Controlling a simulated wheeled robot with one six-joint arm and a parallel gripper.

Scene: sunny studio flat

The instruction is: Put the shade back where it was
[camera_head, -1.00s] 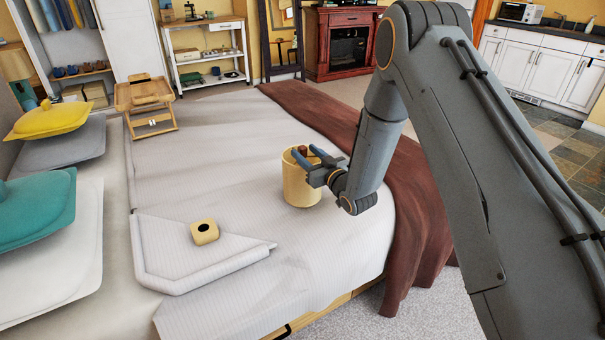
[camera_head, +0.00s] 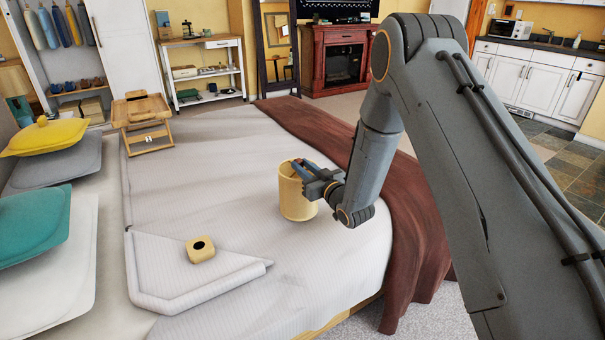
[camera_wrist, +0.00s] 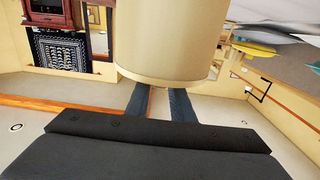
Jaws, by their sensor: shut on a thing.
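The shade (camera_head: 296,201) is a plain cream-yellow cylinder, upright on or just over the white bed. My gripper (camera_head: 306,170) comes from its right side, with its fingers at the upper rim. It is shut on the shade's wall. In the wrist view, the shade (camera_wrist: 175,40) fills the top middle, and my gripper's fingers (camera_wrist: 160,105) run up to its edge and partly behind it. The fingertips are hidden there. I cannot tell whether the shade's bottom touches the bed (camera_head: 225,170).
A small yellow block (camera_head: 201,249) with a dark hole lies on the folded bedcover corner. A wooden bed tray (camera_head: 140,112) stands at the far left, near pillows (camera_head: 45,135). A brown throw (camera_head: 415,230) covers the right edge. The bed between is clear.

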